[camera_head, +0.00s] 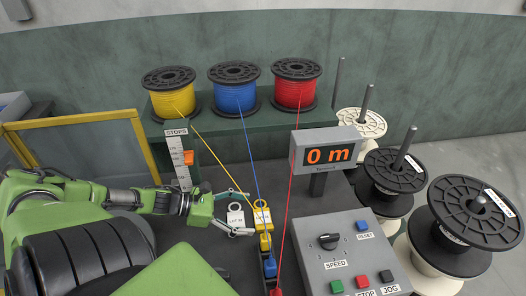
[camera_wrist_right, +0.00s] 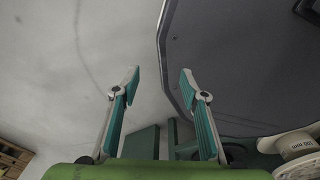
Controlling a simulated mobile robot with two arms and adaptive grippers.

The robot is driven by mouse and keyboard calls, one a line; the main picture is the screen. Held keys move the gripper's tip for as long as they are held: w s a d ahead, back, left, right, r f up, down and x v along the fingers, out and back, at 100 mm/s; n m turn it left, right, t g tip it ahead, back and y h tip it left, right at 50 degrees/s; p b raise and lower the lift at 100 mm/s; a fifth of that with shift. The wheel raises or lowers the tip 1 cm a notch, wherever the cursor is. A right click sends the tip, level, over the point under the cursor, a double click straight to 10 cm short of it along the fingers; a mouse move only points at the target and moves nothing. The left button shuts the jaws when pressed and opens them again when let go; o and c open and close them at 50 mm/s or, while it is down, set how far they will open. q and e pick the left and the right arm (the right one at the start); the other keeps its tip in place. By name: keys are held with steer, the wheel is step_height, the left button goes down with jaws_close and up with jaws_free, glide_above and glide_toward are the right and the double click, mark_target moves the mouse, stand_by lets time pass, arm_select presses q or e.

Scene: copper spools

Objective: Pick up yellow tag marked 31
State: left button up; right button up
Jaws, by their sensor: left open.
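A yellow tag (camera_head: 262,219) with a ring at its top and a pale label lies on the dark work surface in the head view; its number is too small to read. A white tag (camera_head: 236,219) of the same shape lies just left of it. My left gripper (camera_head: 249,213) is open, its fingers pointing right. From this view the white tag shows between its fingers and the yellow tag is just past the fingertips; I cannot tell the height gap. My right gripper (camera_wrist_right: 160,76) is open and empty in the right wrist view, away from the tags.
Yellow (camera_head: 172,102), blue (camera_head: 234,97) and red (camera_head: 295,93) wire spools stand on the back ledge. Their wires run forward to coloured guides (camera_head: 269,267) close to the tags. A display (camera_head: 327,154) reads 0 m. A control box (camera_head: 352,255) and spool stacks (camera_head: 462,212) stand right.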

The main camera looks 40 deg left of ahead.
mark_target(260, 220)
arm_select(q)
steer(key=shift+f+b+x, duration=0.25)
steer(key=shift+b+x, duration=0.15)
steer(key=shift+x, duration=1)
steer(key=shift+f+b+x, duration=0.2)
steer(key=shift+b+x, duration=0.15)
steer(key=shift+x, duration=1)
steer(key=shift+s+a, duration=0.1)
steer(key=shift+s, duration=0.05)
steer(key=c, duration=1)
